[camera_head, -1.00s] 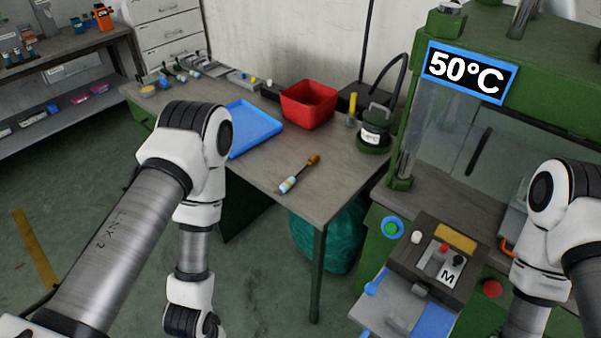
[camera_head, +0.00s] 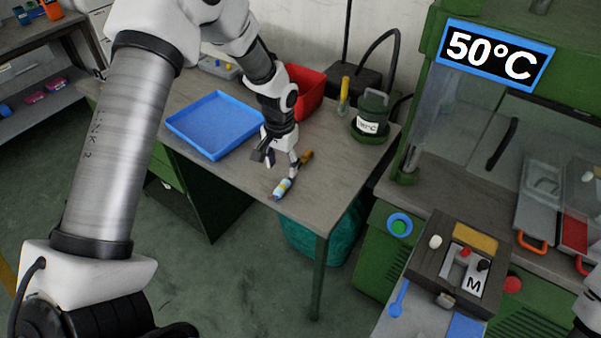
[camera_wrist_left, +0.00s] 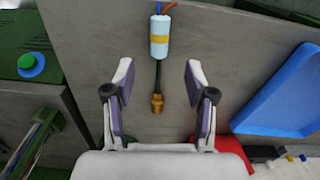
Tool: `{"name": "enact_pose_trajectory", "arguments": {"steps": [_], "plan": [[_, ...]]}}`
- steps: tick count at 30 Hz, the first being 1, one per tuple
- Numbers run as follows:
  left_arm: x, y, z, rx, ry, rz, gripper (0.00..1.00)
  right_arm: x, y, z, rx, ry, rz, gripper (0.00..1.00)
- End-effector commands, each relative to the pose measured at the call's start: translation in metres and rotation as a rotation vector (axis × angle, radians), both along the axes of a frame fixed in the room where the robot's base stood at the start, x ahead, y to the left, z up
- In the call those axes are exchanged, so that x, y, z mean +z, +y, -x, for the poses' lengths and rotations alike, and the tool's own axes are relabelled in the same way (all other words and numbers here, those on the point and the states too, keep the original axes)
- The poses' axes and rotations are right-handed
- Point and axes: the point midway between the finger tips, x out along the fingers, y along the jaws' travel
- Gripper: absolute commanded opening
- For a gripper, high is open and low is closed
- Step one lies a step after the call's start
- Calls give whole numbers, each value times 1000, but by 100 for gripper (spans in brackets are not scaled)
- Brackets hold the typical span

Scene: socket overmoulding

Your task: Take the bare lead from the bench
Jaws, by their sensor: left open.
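The bare lead (camera_head: 282,188) lies on the bench (camera_head: 340,180) near its front edge. It has a light-blue body with a yellow band, a thin black cable and a brass end. My left gripper (camera_head: 281,165) is open and empty just above it. In the left wrist view the lead (camera_wrist_left: 159,38) runs lengthwise between the spread fingers of the left gripper (camera_wrist_left: 158,78), its brass end nearer the palm. No finger visibly touches it.
The bench's front right is clear.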

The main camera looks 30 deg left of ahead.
Motion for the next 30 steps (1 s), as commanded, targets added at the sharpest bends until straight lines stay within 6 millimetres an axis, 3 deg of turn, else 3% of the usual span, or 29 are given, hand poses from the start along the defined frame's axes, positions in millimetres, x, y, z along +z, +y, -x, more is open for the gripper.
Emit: {"name": "enact_pose_trajectory", "arguments": {"steps": [12,19,20,24,30], "plan": [[-65,-2,4,0,5,0,55,18,0,0,0,-1,0,46],[-70,-3,4,0,3,0,55,17,0,0,0,0,0,46],[-70,-3,4,0,3,0,48,17,0,0,0,0,0,46],[-70,-3,4,0,3,0,0,17,0,0,0,0,0,46],[-70,-3,4,0,4,0,0,17,0,0,0,0,0,46]]}}
